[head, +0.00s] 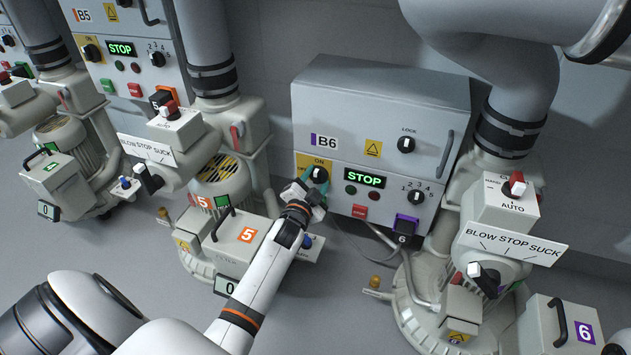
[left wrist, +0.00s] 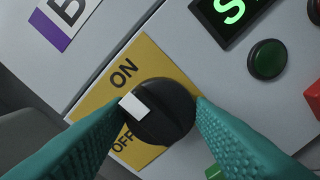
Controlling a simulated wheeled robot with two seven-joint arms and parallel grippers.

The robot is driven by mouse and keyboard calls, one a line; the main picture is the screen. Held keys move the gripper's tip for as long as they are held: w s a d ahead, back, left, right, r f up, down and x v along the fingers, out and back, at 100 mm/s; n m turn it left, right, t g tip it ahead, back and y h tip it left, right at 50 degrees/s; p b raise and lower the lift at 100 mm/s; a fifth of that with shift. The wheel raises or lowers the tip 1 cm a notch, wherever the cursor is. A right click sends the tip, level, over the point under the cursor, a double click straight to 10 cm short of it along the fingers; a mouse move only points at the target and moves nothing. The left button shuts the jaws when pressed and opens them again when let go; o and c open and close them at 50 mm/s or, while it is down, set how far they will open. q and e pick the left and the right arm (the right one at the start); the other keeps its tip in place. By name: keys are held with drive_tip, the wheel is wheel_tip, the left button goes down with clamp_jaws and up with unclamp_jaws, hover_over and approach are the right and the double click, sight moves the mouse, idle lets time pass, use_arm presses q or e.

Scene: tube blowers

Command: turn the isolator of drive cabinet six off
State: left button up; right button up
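Drive cabinet six is the grey box labelled B6 (head: 380,140) on the wall at the centre. Its isolator is a black rotary knob (head: 319,174) on a yellow plate marked ON and OFF. In the left wrist view the knob (left wrist: 160,112) has a white pointer mark at its left side, lying between the words ON and OFF. My left gripper (head: 318,184) is at the knob. Its teal fingers (left wrist: 160,125) stand on either side of the knob, spread about its width; firm contact is not clear. My right gripper is not in view.
The green STOP display (head: 364,179), a red stop button (head: 359,211) and a numbered selector (head: 416,197) sit right of the isolator. Blower six (head: 505,215) stands at the right, blower five (head: 222,240) at the left. Cabinet B5 (head: 135,50) is upper left.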

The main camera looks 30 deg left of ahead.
use_arm(q)
drive_tip(key=c, duration=0.4)
drive_tip(key=shift+c, duration=0.2)
